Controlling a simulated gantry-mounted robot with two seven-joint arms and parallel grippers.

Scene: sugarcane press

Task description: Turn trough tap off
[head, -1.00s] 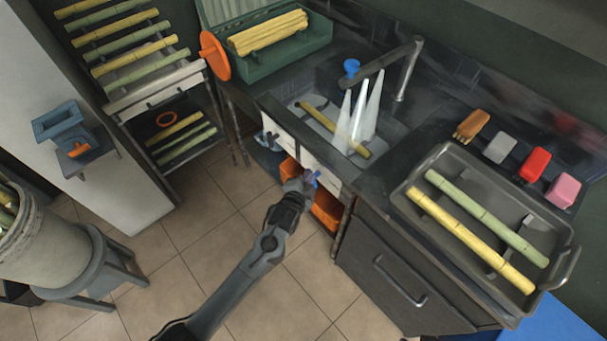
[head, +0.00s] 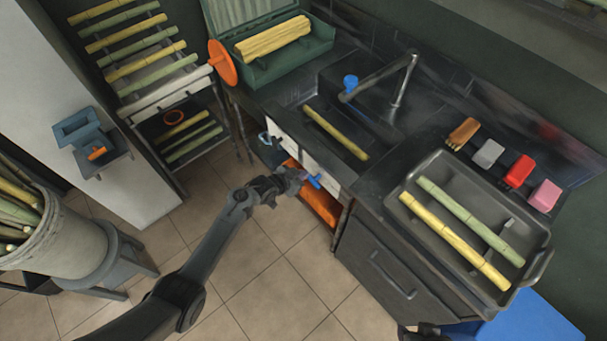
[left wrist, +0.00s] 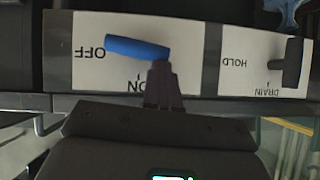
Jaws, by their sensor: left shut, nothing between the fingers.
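The trough tap's blue lever (head: 314,181) is on the white front panel (head: 325,178) below the sink. In the left wrist view the blue lever (left wrist: 138,47) lies nearly level, its free end beside the word OFF. ON is printed below it, partly hidden by my fingers. My left gripper (head: 299,176) is shut and empty; in the left wrist view its fingertips (left wrist: 162,72) are at the lever's right end, and I cannot tell if they touch. No water falls from the spout (head: 375,75) into the trough (head: 315,92). A dark part at the bottom edge may be my right gripper (head: 418,330).
A dark lever (left wrist: 292,62) marked HOLD and DRAIN sits on the panel to the right. A yellow cane (head: 336,133) lies in the trough. A tray (head: 409,215) with canes stands right of the sink. Orange bins (head: 320,204) sit below the panel. The floor in front is clear.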

